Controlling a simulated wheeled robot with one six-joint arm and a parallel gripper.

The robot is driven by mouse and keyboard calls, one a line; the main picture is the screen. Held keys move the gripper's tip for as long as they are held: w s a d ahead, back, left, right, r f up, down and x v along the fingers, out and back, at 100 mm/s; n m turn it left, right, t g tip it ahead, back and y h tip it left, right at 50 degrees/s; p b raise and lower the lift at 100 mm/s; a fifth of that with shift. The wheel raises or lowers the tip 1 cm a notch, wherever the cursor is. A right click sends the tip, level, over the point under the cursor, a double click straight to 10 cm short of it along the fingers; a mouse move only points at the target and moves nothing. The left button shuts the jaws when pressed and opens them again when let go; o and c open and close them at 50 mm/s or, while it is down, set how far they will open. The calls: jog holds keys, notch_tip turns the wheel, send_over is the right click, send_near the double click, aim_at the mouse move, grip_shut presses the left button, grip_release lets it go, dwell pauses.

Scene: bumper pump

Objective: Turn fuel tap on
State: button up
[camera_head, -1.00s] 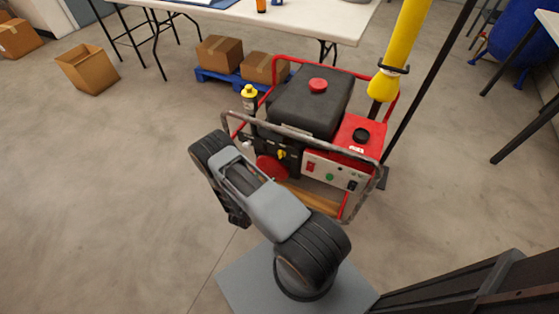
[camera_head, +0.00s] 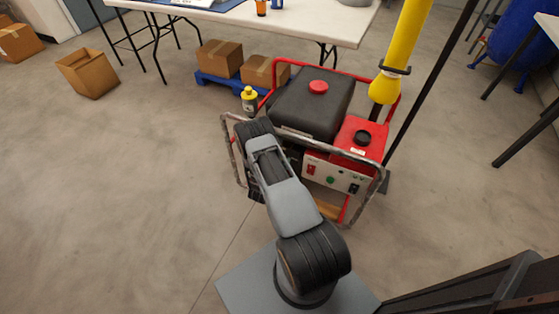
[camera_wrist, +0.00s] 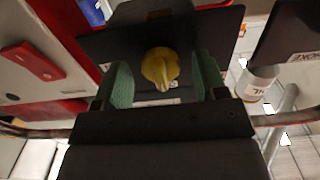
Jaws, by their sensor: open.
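The fuel tap (camera_wrist: 160,68) is a yellow knob on a dark plate (camera_wrist: 105,46) in the wrist view, with its lever pointing down in the picture. My gripper (camera_wrist: 163,82) is open, with one green-padded finger on each side of the tap. The knob appears between the fingers with a gap on both sides; I cannot tell how deep the fingers reach. In the head view the generator (camera_head: 312,105) has a black tank, red body and tube frame.
A white panel with a red switch (camera_wrist: 32,60) is close on the left in the wrist view, and a frame tube (camera_wrist: 285,118) on the right. A yellow-capped bottle (camera_head: 249,100) stands beside the generator. A yellow hose (camera_head: 400,50) hangs at its right.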

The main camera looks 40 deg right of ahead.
jog(key=shift+w+d, duration=0.1)
jog(key=shift+d, duration=0.05)
jog(key=shift+c, duration=0.4)
jog(key=c, duration=0.8)
